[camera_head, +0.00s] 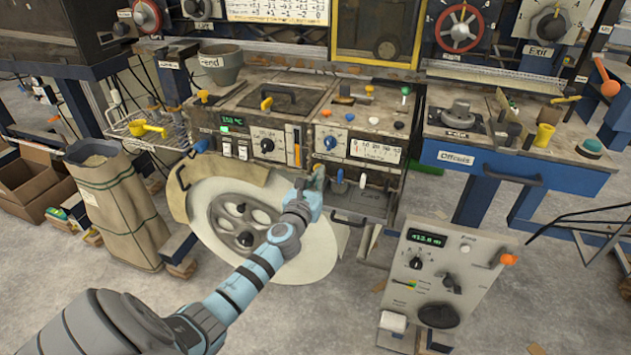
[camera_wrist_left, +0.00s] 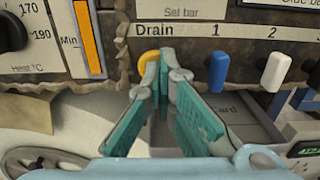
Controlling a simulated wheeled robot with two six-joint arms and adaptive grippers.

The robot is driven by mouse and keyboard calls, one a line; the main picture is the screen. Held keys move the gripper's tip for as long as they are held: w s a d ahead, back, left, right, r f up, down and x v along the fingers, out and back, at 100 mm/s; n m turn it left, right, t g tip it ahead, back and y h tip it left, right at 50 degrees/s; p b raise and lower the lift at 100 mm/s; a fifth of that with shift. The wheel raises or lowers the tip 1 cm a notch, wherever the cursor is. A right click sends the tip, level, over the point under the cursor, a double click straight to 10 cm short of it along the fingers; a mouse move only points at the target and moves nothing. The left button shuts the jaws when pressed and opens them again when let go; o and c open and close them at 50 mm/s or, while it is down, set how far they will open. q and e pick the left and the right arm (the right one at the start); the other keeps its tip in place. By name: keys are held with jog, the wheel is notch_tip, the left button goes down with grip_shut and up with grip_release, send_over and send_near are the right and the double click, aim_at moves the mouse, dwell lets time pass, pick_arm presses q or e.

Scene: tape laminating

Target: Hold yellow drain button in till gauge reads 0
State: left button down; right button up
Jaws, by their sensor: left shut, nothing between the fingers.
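The yellow drain button (camera_wrist_left: 146,62) is under the "Drain" label on the machine's front, partly hidden by my gripper. My left gripper (camera_wrist_left: 164,60) is shut and empty, its tips right at the button's right side. I cannot tell whether they touch or press it. A white scale panel (camera_head: 375,150) sits above, too small to read a pointer on. My right gripper is in neither view.
A blue lever (camera_wrist_left: 218,70) and a white lever (camera_wrist_left: 275,72) stand right of the button. An orange bar gauge (camera_wrist_left: 88,38) is at upper left. Below are a large pale wheel (camera_head: 300,255) and a control box (camera_head: 440,270) with a green display.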

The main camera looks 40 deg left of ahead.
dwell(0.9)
pick_arm(q)
jog(key=p+v, duration=0.1)
jog(key=v, duration=1.3)
jog(key=shift+p, duration=0.4)
